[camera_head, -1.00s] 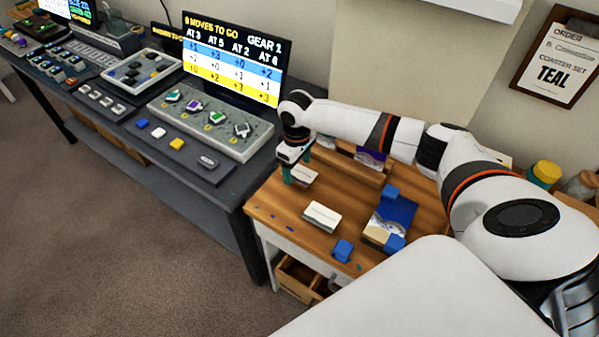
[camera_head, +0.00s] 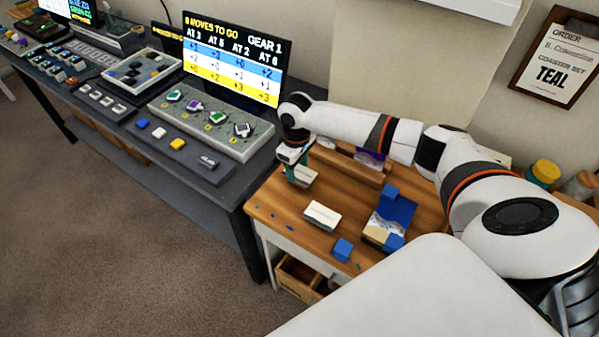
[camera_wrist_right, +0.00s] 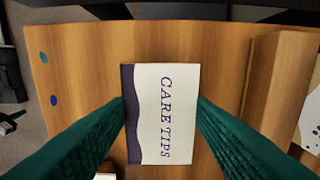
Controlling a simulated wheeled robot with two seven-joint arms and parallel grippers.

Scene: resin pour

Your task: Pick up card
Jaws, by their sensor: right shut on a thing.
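A white card stack with a purple band, printed "CARE TIPS" (camera_wrist_right: 165,115), lies between the two green fingers of my right gripper (camera_wrist_right: 162,108) in the right wrist view. The fingers press on its two long sides. In the head view my right gripper (camera_head: 298,175) is at the far left part of the wooden table, shut on this card (camera_head: 304,178), which is partly hidden by the fingers. A second white card stack (camera_head: 322,215) lies nearer on the table, apart from the gripper. My left gripper does not show.
A wooden holder (camera_head: 345,165) stands just right of the gripper. A blue-and-white picture piece with blue blocks (camera_head: 397,208) lies on the table (camera_head: 275,195), and a loose blue block (camera_head: 342,250) is near the front edge. A dark console desk (camera_head: 215,210) stands to the left.

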